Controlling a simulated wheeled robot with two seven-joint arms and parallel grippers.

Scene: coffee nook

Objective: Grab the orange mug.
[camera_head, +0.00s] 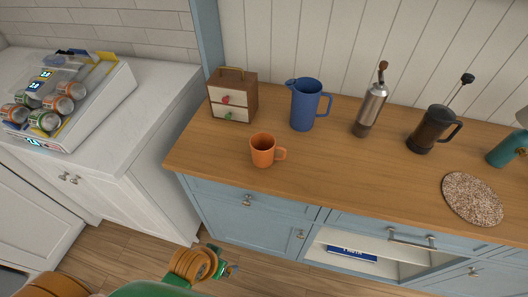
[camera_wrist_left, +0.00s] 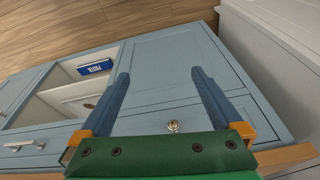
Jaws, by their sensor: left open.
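The orange mug (camera_head: 263,150) stands upright near the left front part of the wooden counter (camera_head: 350,178). Its handle points right. The mug does not show in the left wrist view. My left gripper (camera_wrist_left: 160,74) is open there, its two blue fingers spread apart with nothing between them, against the blue cabinet front (camera_wrist_left: 165,80). In the head view my left arm shows at the bottom left, in front of the cabinet and lower in the picture than the mug; its fingertips cannot be made out there. My right gripper is not in view.
Behind the mug stand a small drawer box (camera_head: 233,97) and a blue pitcher (camera_head: 305,103). Farther right are a grinder (camera_head: 371,108), a French press (camera_head: 432,130) and a round speckled mat (camera_head: 472,199). A white counter with a can rack (camera_head: 85,105) is at left. The counter before the mug is clear.

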